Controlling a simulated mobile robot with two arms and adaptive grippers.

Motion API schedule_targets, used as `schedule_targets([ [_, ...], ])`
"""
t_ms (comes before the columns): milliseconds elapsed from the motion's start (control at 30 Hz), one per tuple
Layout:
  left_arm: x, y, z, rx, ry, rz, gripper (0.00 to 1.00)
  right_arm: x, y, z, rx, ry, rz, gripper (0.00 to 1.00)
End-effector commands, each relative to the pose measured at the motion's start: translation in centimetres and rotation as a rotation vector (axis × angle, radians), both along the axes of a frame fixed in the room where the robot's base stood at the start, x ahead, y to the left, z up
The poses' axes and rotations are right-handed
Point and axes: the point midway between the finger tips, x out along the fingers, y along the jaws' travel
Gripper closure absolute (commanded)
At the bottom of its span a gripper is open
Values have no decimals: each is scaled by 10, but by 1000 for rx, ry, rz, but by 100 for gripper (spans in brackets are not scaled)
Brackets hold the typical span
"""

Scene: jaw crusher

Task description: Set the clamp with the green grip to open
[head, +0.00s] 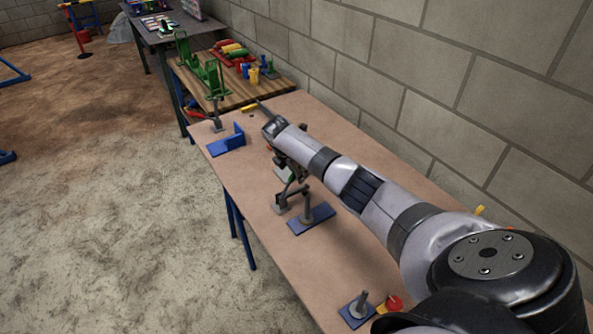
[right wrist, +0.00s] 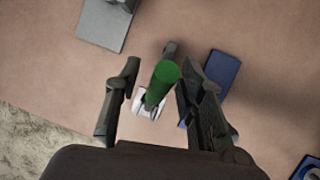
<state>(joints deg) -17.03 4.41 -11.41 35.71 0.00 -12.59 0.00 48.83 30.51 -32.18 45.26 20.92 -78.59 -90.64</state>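The green grip (right wrist: 162,82) stands up between the two fingers of my right gripper (right wrist: 160,72) in the right wrist view. The fingers are open on either side, with a gap visible at the left finger; the right finger is very close to the grip, and I cannot tell if it touches. A pale metal piece (right wrist: 148,104) shows at the grip's foot. In the head view the grip (head: 283,174) is mostly hidden behind my right gripper (head: 289,190), above the bench. My left gripper is not in view.
A blue plate (head: 311,219) with a grey post is close by on the bench (head: 345,262). A blue bracket (head: 228,140) stands farther back, and a red knob (head: 394,303) is at the front. A block wall (head: 440,100) runs along the right.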

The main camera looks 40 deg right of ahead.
Motion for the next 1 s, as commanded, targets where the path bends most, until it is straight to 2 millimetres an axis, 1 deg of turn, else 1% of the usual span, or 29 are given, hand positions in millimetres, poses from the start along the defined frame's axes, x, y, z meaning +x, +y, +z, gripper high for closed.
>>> schedule_targets([
  [233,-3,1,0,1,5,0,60,0,0,0,0,0,0,64],
  [767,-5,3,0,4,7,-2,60,0,0,0,0,0,0,99],
  [1000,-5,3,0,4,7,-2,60,0,0,0,0,0,0,100],
])
